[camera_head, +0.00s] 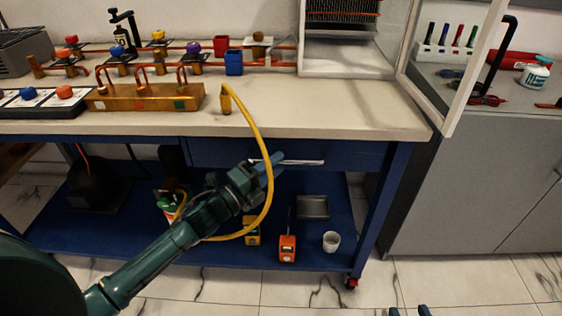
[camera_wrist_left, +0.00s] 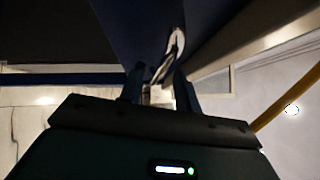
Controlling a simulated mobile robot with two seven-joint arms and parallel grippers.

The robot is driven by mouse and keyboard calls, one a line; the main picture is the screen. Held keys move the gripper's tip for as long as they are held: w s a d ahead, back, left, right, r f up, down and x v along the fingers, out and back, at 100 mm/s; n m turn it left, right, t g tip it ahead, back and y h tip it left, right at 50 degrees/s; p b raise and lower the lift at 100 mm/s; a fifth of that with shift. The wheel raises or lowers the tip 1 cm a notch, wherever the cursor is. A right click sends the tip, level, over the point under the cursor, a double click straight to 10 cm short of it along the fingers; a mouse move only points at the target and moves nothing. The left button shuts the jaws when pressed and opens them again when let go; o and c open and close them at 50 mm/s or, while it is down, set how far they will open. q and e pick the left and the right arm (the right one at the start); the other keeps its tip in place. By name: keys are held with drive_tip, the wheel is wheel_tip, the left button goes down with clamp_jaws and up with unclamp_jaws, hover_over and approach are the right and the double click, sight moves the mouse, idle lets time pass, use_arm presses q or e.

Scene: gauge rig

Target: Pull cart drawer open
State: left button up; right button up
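The cart drawer (camera_head: 355,156) is a blue front under the pale worktop. It looks closed, flush with the cart frame. Its pale bar handle (camera_head: 308,162) runs along the front. My left gripper (camera_head: 277,162) is at the left part of the handle. In the left wrist view the handle (camera_wrist_left: 173,52) shows between and beyond the two fingers of my left gripper (camera_wrist_left: 161,88), which stand apart. Whether they touch the handle cannot be told. Only the fingertips of my right gripper (camera_head: 409,311) show at the bottom edge, apart, with nothing seen between them.
A yellow hose (camera_head: 262,130) hangs from the worktop (camera_head: 330,108) and loops past my left wrist. A grey cabinet (camera_head: 470,190) stands to the right.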

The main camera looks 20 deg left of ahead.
use_arm(q)
drive_tip(key=shift+x, duration=1.25)
drive_tip(key=shift+c, duration=0.4)
clamp_jaws()
